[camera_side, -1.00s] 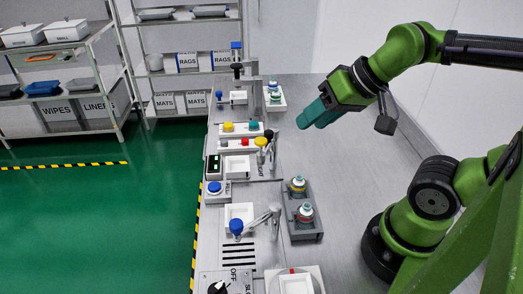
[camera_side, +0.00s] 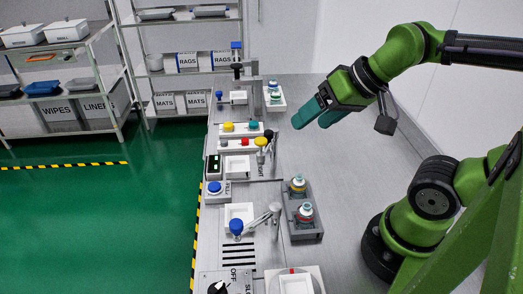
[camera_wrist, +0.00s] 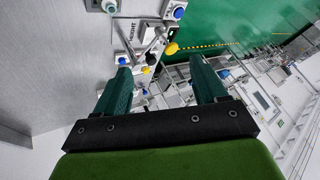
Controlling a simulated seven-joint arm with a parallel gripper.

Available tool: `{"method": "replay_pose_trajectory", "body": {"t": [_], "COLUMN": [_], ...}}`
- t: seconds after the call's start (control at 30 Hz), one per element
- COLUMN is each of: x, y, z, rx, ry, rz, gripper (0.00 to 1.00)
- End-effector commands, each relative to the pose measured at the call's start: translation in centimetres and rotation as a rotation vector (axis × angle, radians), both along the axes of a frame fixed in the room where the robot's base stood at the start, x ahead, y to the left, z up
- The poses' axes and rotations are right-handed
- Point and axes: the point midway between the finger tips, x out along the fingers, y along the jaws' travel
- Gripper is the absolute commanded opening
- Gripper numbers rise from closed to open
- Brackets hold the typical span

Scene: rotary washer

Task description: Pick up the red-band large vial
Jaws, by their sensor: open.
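The red-band vial (camera_side: 305,213) stands upright in the front part of a grey holder (camera_side: 304,236) on the bench, in the side view. A yellow-band vial (camera_side: 298,185) stands just behind it in the same holder. My gripper (camera_side: 311,122) is open and empty, raised above the bench, behind and higher than both vials. In the wrist view my gripper (camera_wrist: 163,72) has its two teal fingers spread with nothing between them. I cannot identify the red-band vial in the wrist view.
Vials with blue and green bands stand in a white tray (camera_side: 276,106) at the back. Stations with coloured knobs and a metal lever (camera_side: 262,217) line the left side. The bench right of the holder is clear.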

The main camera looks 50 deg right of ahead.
Motion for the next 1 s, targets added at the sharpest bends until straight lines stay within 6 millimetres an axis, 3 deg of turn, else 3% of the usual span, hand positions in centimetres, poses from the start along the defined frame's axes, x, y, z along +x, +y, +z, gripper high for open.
{"method": "replay_pose_trajectory", "body": {"t": [0.27,0.6,0.83,1.0], "x": [1.6,2.8,2.2,1.3], "y": [2.4,5.9,5.5,5.3], "z": [-2.3,-5.3,-3.9,-5.6], "rx": [-0.057,-0.362,-0.418,-0.414], "ry": [0.173,0.694,0.828,0.844], "rz": [0.135,0.615,0.734,0.757], "gripper": [0.71,0.71,0.71,0.71]}}
